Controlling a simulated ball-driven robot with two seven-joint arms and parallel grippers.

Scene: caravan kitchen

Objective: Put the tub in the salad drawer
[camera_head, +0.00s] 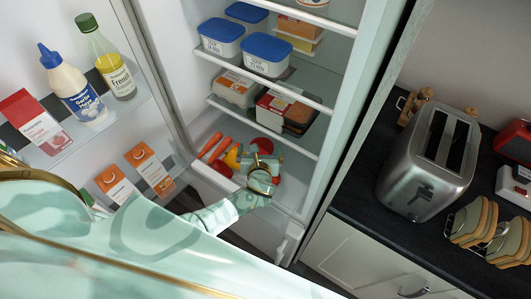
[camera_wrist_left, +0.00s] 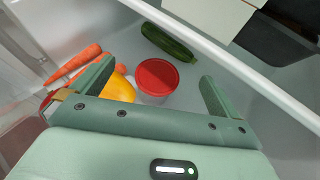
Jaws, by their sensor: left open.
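A round tub with a red lid (camera_wrist_left: 157,77) sits upright inside the salad drawer (camera_head: 213,179) at the bottom of the fridge. In the left wrist view the tub lies between and just beyond the fingers of my left gripper (camera_wrist_left: 157,84). That gripper is open, and I see no finger touching the tub. In the head view my left gripper (camera_head: 264,168) reaches down into the drawer and partly hides what lies there. My right gripper is in neither view.
Carrots (camera_wrist_left: 72,63), a yellow pepper (camera_wrist_left: 119,89) and a dark green courgette (camera_wrist_left: 169,42) lie around the tub. Blue-lidded tubs (camera_head: 266,54) and boxes stand on the shelves above. The open fridge door (camera_head: 150,95) with bottles is at left.

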